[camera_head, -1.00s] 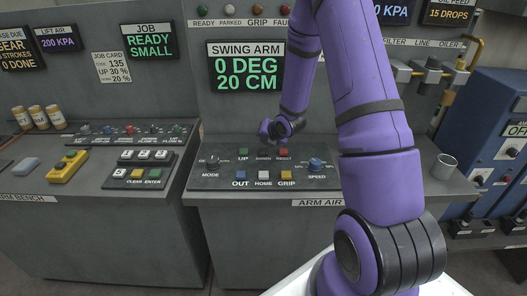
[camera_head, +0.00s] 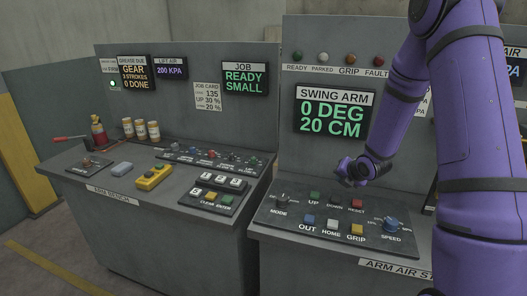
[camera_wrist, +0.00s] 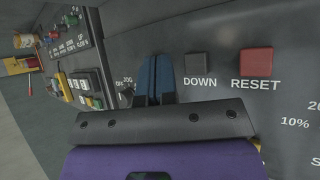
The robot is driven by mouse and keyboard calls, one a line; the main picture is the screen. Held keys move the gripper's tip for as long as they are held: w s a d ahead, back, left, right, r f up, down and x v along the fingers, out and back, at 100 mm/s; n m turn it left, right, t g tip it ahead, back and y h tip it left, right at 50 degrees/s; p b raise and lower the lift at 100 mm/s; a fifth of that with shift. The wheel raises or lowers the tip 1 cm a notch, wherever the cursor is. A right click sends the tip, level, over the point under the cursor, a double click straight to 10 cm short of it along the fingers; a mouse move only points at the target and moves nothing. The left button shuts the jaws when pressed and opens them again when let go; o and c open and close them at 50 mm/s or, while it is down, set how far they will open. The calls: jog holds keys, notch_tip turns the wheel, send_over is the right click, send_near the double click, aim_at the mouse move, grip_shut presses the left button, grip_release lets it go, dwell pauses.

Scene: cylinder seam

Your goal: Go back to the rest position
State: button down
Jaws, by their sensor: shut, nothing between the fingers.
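My purple arm comes in from the right in the head view. My gripper (camera_head: 343,170) hangs above the upper part of the swing arm button panel (camera_head: 318,238), near the UP (camera_head: 314,197) and DOWN buttons. In the wrist view my gripper's dark blue fingers (camera_wrist: 154,80) are together, with nothing between them. The black DOWN button (camera_wrist: 196,65) and red RESET button (camera_wrist: 256,62) are just to their right there. I cannot tell whether the fingertips touch the panel.
The swing arm screen (camera_head: 335,114) reads 0 DEG, 20 CM. Open floor (camera_head: 60,245) lies at the front left.

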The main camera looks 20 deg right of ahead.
jog(key=s+a+r+m+g+h, duration=0.1)
jog(key=s+a+r+m, duration=0.1)
jog(key=s+r+m, duration=0.4)
jog(key=s+a+r+m+h, duration=0.1)
jog(key=a+r+m, duration=0.2)
jog(key=r, duration=0.5)
jog(key=s+a+r+m+g, duration=0.1)
jog(key=s+a+r+m, duration=0.1)
jog(key=s+r+m, duration=0.4)
jog(key=s+a+r+m, duration=0.3)
jog(key=s+m, duration=0.1)
jog(key=s, duration=0.3)
jog(key=s+a+r+m+g+y, duration=0.1)
jog(key=s+a+r+m, duration=0.2)
jog(key=s, duration=0.4)
jog(key=s+a+r+m+g, duration=0.1)
jog(key=s+a+r+m, duration=0.2)
jog(key=s+m, duration=0.2)
jog(key=shift+s+r+y, duration=0.3)
jog(key=shift+s, duration=0.8)
dwell(0.3)
